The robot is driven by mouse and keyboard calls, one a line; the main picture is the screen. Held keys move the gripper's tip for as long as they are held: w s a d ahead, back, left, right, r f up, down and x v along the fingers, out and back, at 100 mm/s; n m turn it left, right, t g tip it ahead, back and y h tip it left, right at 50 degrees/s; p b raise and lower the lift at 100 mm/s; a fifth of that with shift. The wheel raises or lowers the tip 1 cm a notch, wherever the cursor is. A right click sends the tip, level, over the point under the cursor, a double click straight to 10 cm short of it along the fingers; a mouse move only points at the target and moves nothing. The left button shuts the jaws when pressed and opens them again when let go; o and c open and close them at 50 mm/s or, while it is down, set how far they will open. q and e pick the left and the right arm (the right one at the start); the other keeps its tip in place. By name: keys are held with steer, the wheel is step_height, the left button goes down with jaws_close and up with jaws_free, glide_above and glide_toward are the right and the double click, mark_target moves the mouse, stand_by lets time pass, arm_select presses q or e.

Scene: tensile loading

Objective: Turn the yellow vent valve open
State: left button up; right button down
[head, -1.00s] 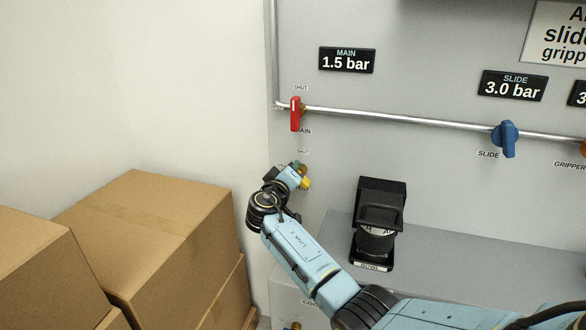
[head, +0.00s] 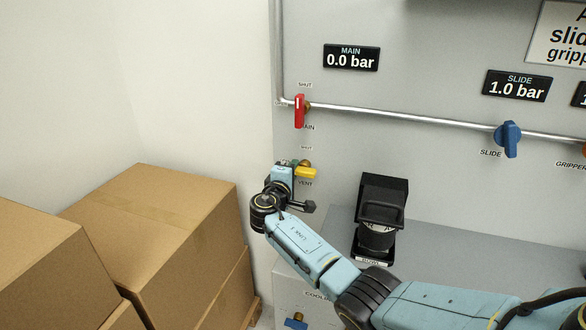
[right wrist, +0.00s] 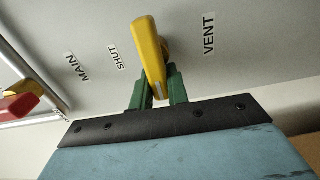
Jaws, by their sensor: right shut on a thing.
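The yellow vent valve (head: 306,172) is on the grey panel, above the VENT label. Its handle lies roughly level in the head view. It also shows in the right wrist view (right wrist: 150,50), with its end between two green fingers. My right gripper (head: 297,163) is at this handle and shut on it; in the right wrist view the gripper (right wrist: 159,88) has one finger on each side. The gripper body partly hides the handle in the head view. My left gripper is not in view.
The red main valve (head: 299,111) sits upright on the pipe above. A blue slide valve (head: 507,139) is further right. The MAIN display (head: 351,58) reads 0.0 bar and the SLIDE display (head: 516,85) 1.0 bar. Cardboard boxes (head: 160,230) stand at left. A black device (head: 382,215) stands right.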

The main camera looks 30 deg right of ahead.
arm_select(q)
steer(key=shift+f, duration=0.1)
arm_select(e)
steer(key=shift+f, duration=0.15)
steer(key=c, duration=1.4)
jaws_free()
steer(key=shift+o, duration=0.2)
